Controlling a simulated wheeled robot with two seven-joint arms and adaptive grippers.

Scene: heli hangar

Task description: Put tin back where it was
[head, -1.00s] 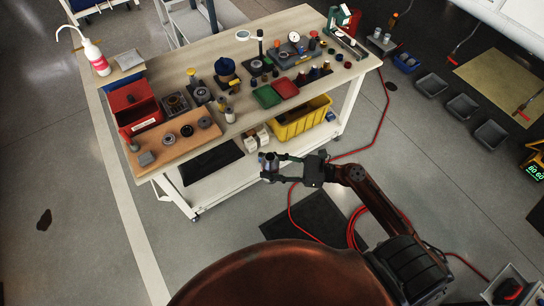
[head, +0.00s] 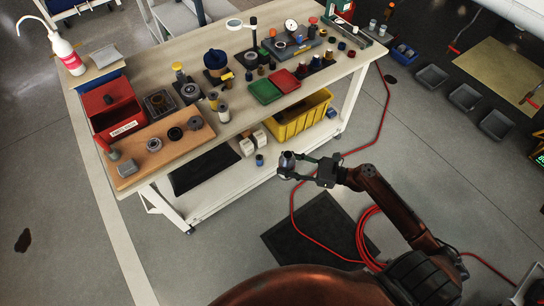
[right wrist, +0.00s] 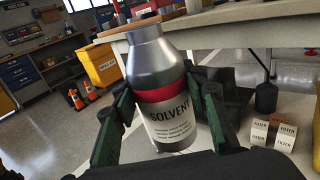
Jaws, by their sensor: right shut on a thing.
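A silver solvent tin (head: 287,160) with a red band and a white "SOLVENT" label is held by my right gripper (head: 290,172). In the right wrist view the tin (right wrist: 158,75) stands nearly upright, slightly tilted, between the two green-sided fingers (right wrist: 163,105), which touch its sides. In the head view the tin is in front of the workbench (head: 232,125), to the right of the filter boxes and apart from the white lower shelf (head: 222,190). My left gripper is not in view.
On the lower shelf are filter boxes (head: 251,143), a small dark blue can (head: 259,160), a yellow bin (head: 300,117) and a black mat (head: 205,168). The benchtop is crowded with parts and trays.

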